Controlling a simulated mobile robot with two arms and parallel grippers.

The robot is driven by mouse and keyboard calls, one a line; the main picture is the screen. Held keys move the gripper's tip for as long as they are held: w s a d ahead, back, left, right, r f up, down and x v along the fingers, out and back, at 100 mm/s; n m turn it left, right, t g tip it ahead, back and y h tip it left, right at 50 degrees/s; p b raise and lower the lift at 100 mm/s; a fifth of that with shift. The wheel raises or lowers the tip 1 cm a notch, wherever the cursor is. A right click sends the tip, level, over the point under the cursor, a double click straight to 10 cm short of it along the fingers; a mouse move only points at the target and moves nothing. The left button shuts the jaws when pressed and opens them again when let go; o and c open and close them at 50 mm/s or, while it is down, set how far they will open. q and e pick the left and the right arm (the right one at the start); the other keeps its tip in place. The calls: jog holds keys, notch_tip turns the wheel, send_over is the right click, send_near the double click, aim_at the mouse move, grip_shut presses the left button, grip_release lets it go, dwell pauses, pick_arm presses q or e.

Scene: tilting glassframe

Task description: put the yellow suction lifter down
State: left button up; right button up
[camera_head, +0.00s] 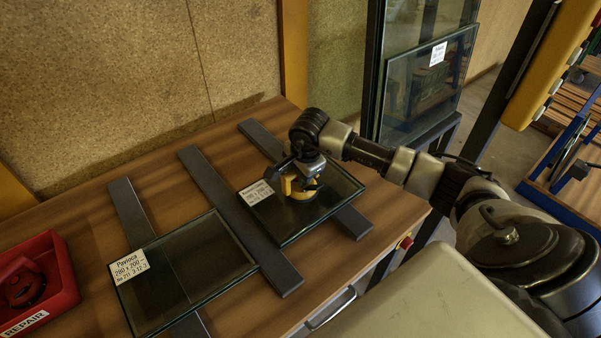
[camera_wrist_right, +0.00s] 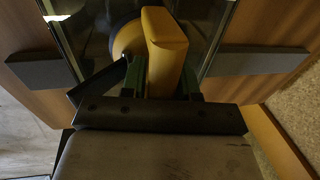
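The yellow suction lifter (camera_head: 302,186) stands on the right-hand glass pane (camera_head: 298,218) in the head view. Its yellow handle (camera_wrist_right: 166,48) fills the upper middle of the right wrist view. My right gripper (camera_head: 296,172) is over the lifter, with its fingers on both sides of the handle, and looks shut on it. The lifter's round base (camera_wrist_right: 124,38) appears to sit on the glass; the exact contact is partly hidden by the gripper. My left gripper is not in view.
A second labelled pane (camera_head: 190,275) lies to the left on dark strips (camera_head: 215,188) across the wooden table (camera_head: 85,235). A red REPAIR bin (camera_head: 62,270) stands at the left edge. Upright glass panes (camera_head: 425,90) stand in a rack behind my right arm.

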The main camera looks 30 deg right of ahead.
aim_at(306, 187)
jog(key=shift+o, duration=1.4)
notch_tip(306, 187, up, 12)
jog(key=s, duration=0.2)
jog(key=shift+s+b, duration=0.2)
jog(key=shift+b, duration=0.25)
jog(key=shift+d, duration=0.1)
